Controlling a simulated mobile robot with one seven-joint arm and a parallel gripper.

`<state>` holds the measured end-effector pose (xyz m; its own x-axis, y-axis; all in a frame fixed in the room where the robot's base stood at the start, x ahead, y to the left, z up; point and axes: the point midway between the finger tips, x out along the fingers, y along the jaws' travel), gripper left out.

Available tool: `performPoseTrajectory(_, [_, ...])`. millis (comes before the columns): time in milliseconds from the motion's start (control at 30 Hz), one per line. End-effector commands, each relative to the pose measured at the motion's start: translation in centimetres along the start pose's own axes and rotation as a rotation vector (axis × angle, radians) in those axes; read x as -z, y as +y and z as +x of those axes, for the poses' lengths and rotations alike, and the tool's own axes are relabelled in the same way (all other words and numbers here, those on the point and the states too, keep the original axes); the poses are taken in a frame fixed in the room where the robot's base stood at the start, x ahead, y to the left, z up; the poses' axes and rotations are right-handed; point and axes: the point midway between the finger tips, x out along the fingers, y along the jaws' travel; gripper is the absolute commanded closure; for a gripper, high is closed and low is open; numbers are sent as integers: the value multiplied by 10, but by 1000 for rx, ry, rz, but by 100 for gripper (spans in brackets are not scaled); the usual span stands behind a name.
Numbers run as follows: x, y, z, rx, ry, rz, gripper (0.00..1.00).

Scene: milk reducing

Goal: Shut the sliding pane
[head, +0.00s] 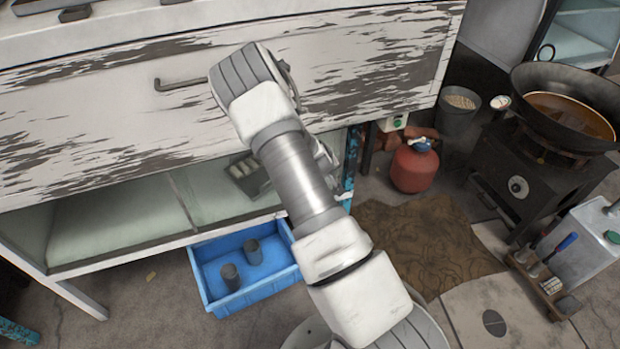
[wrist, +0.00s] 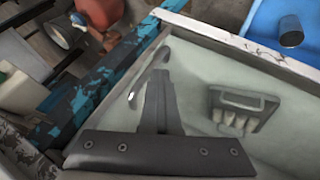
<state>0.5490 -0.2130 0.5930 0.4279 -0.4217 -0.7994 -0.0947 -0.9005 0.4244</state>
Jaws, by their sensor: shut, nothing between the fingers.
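The sliding pane (wrist: 190,75) is greenish and see-through in the wrist view, set in a pale frame of the low cabinet under the counter. A grey curved handle (wrist: 148,72) stands out at its frame-side end, beside the blue-painted post. My gripper (wrist: 165,85) is shut and empty, its dark fingers close beside the handle; I cannot tell whether they touch it. In the head view, the glazed cabinet front (head: 215,190) shows below the drawer, and my arm covers part of it and hides my fingers. How far the pane is open is unclear.
A blue crate (head: 205,275) with two dark cups sits on the floor before the cabinet. A dark box of pale pieces (wrist: 243,108) shows behind the glass. A red gas bottle (head: 414,168), a brown mat (head: 430,245) and a wok stove (head: 520,180) are to the right.

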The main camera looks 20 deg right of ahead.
Motion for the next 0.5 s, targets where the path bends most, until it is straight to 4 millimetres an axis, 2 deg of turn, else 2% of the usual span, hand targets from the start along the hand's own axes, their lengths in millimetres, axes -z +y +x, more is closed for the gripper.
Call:
performPoseTrajectory(33, [-2,7,3,-2,-1,3,100])
performPoseTrajectory(200, [-3,19,8,-2,0,2,100])
performPoseTrajectory(500, [-3,24,10,-5,2,2,100])
